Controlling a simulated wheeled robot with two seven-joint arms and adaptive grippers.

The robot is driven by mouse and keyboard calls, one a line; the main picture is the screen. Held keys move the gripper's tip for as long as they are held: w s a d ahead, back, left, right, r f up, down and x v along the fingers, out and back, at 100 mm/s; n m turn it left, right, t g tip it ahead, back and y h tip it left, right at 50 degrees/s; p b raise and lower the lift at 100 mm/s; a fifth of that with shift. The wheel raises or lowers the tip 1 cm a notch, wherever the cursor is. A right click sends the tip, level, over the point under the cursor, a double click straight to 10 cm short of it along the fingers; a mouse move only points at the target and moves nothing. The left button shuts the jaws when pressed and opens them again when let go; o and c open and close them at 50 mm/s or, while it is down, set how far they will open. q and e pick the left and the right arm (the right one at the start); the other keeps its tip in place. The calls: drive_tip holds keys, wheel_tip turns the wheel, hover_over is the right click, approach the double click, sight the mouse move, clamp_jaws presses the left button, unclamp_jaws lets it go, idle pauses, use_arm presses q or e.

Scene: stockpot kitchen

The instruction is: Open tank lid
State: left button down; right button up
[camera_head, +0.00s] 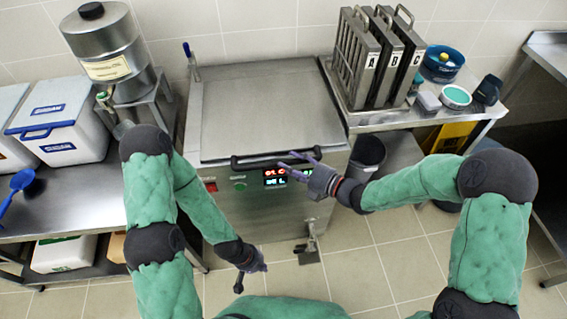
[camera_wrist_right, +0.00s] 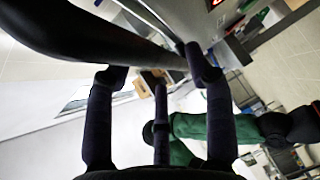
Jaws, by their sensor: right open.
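The steel tank stands in the middle of the head view with its flat lid (camera_head: 272,108) lying closed on top. A dark bar handle (camera_head: 262,160) runs along the lid's front edge. My right gripper (camera_head: 297,160) is open, its fingers at the right part of this handle. In the right wrist view, the dark bar (camera_wrist_right: 110,38) crosses just beyond the spread fingers of the right gripper (camera_wrist_right: 158,78); I cannot tell whether they touch it. My left gripper (camera_head: 250,278) hangs low in front of the tank, away from the lid; its fingers are too small to judge.
A control panel (camera_head: 275,178) with red digits is on the tank front, below the handle. To the right, a steel table holds racks marked A, B and C (camera_head: 372,60). To the left stand white cool boxes (camera_head: 58,120) and a steel urn (camera_head: 105,45). A foot pedal (camera_head: 308,250) is below the tank.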

sight(287, 163)
drive_tip(key=shift+x, duration=1.6)
clamp_jaws()
